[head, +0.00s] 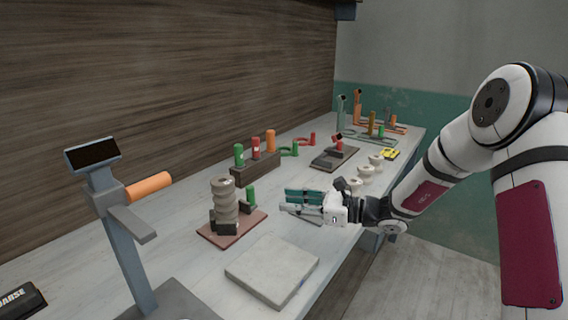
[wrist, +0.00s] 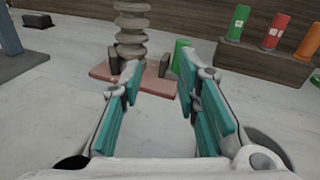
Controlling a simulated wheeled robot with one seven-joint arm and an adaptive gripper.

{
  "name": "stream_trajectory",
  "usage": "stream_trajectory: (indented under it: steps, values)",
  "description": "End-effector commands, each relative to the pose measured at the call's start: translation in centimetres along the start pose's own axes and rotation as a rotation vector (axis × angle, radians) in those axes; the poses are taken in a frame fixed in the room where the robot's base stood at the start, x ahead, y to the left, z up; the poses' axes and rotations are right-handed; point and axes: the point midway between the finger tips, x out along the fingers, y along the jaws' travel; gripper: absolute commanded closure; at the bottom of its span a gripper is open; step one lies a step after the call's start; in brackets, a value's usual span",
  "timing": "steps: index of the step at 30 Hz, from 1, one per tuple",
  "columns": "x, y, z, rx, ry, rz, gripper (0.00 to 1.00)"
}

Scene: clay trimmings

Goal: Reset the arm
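My arm reaches in from the right in the head view, and my gripper (head: 300,202) is above the front part of the workbench. In the wrist view my gripper (wrist: 158,80) has its two teal-padded fingers spread well apart with nothing between them. Beyond the fingertips stands a stack of pale rounded rings (head: 225,202) on a reddish base plate (head: 249,229). The stack also shows in the wrist view (wrist: 131,28), and the gripper is not touching it.
A pale square slab (head: 272,268) lies on the bench front. A stand with an orange handle (head: 149,186) rises at left. A dark block with coloured cylinders (head: 256,165) is at the back. Several pale round pieces (head: 365,173) line the right edge. Clamps and tools (head: 375,125) fill the far end.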

Motion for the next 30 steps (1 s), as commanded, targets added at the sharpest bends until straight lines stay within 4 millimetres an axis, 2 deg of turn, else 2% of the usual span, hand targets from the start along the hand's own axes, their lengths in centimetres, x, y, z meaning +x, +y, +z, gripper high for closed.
stream_trajectory:
  steps: [1,6,14,21,30]
  values:
    - [-0.1,1.6,2.1,-0.063,0.033,0.049,0.70]
    - [-1.3,8.0,6.9,-0.295,0.170,0.244,0.70]
    - [-5.7,16.6,11.9,-0.648,0.378,0.513,0.70]
    - [-11.8,23.0,15.4,-0.967,0.570,0.733,0.70]
    - [-20.6,28.6,18.9,-1.348,0.815,0.973,0.70]
